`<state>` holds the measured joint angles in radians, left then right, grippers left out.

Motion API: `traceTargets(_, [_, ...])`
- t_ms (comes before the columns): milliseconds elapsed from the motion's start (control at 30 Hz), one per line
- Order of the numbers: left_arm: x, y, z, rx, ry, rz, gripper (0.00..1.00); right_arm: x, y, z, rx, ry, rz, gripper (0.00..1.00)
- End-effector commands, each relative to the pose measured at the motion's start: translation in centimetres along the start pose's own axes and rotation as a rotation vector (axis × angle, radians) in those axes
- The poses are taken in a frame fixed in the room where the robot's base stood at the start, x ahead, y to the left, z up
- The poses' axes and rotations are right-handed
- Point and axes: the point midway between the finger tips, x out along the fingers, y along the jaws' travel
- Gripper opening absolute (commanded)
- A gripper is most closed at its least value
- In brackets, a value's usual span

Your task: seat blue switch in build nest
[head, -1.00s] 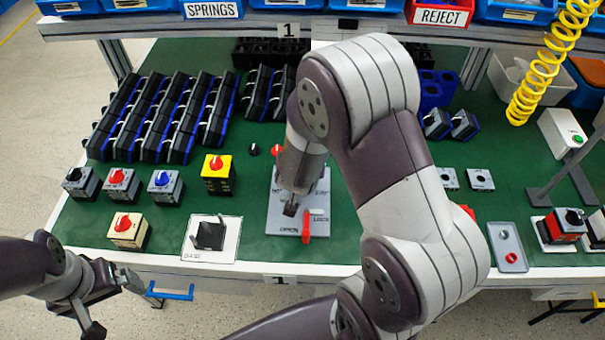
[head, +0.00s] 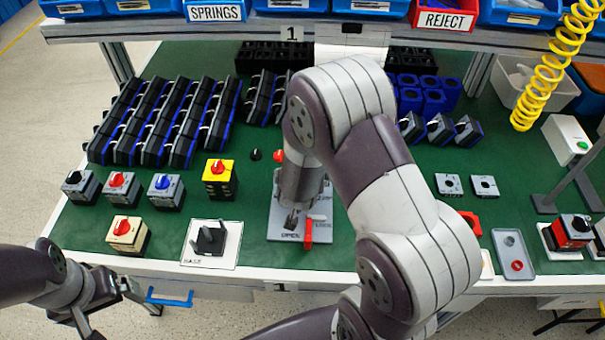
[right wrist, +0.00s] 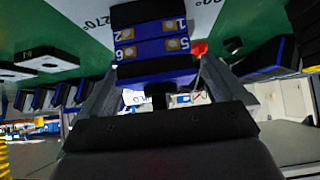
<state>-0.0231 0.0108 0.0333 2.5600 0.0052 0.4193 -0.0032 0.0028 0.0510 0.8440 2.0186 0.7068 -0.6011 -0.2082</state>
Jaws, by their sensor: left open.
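The build nest, a grey plate (head: 322,235) marked OPEN and LOCK with a red lever (head: 309,229), lies at the centre front of the green bench. My right arm reaches down over it, and its gripper (head: 297,214) is mostly hidden in the head view. In the right wrist view the blue switch (right wrist: 158,52), blue and black with numbered terminals, sits between the fingers of my right gripper (right wrist: 158,80), which flank it closely. Whether the switch touches the plate is hidden. My left gripper (head: 112,310) is open and empty off the bench's front left edge.
Finished switches with red and blue knobs (head: 165,190) stand at left. A BASE plate with a black part (head: 210,238) lies left of the nest. Rows of black and blue switch bodies (head: 165,120) fill the back left. A grey tray (head: 513,250) lies at right.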

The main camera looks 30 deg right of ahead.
Motion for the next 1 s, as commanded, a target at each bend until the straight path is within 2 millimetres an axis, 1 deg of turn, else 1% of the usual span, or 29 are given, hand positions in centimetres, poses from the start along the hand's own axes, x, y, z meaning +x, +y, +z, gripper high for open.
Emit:
traceTargets(133, [-0.3, 0.0, 0.0, 0.0, 0.0, 0.0, 1.0, -0.3, 0.0, -0.3, 0.001, 0.001, 0.0, 0.98])
traceTargets(233, [-0.8, 0.0, -0.1, 0.0, 0.0, 0.0, 1.0, -1.6, -0.1, -0.5, -0.002, 0.001, -0.003, 0.98])
traceTargets(367, [-1.8, 0.0, -0.2, 0.0, 0.0, 0.0, 1.0, -4.8, -0.1, -0.7, -0.003, 0.002, -0.004, 0.98])
traceTargets(500, [-3.0, 0.0, -0.3, 0.0, 0.0, 0.0, 1.0, -8.5, -0.1, -0.7, -0.003, 0.001, -0.004, 0.98])
traceTargets(600, [-3.7, 0.0, -0.4, 0.0, 0.0, 0.0, 1.0, -10.5, -0.1, -0.6, -0.002, 0.0, -0.003, 0.98])
traceTargets(700, [-4.0, 0.0, -0.5, 0.0, 0.0, 0.0, 1.0, -11.8, -0.1, -0.5, -0.001, 0.001, -0.002, 0.98])
traceTargets(767, [-4.1, 0.0, -0.5, 0.0, 0.0, 0.0, 1.0, -12.2, -0.4, -0.3, -0.005, -0.013, -0.019, 0.98])
traceTargets(833, [-4.1, 0.0, -0.5, 0.0, 0.0, 0.0, 1.0, -12.8, -2.2, -0.1, -0.035, -0.084, -0.109, 0.98])
traceTargets(900, [-4.1, 0.0, -0.5, 0.0, 0.0, 0.0, 1.0, -14.1, -4.3, 0.8, -0.118, -0.221, -0.236, 0.98])
traceTargets(933, [-4.1, 0.0, -0.5, 0.0, 0.0, 0.0, 1.0, -14.8, -4.8, 1.3, -0.167, -0.288, -0.277, 0.98])
traceTargets(967, [-4.1, 0.0, -0.5, 0.0, 0.0, 0.0, 1.0, -15.5, -4.8, 1.9, -0.221, -0.354, -0.305, 0.98])
traceTargets(1000, [-4.0, 0.0, -0.5, 0.0, 0.0, 0.0, 1.0, -16.4, -4.3, 2.5, -0.294, -0.434, -0.321, 0.98])
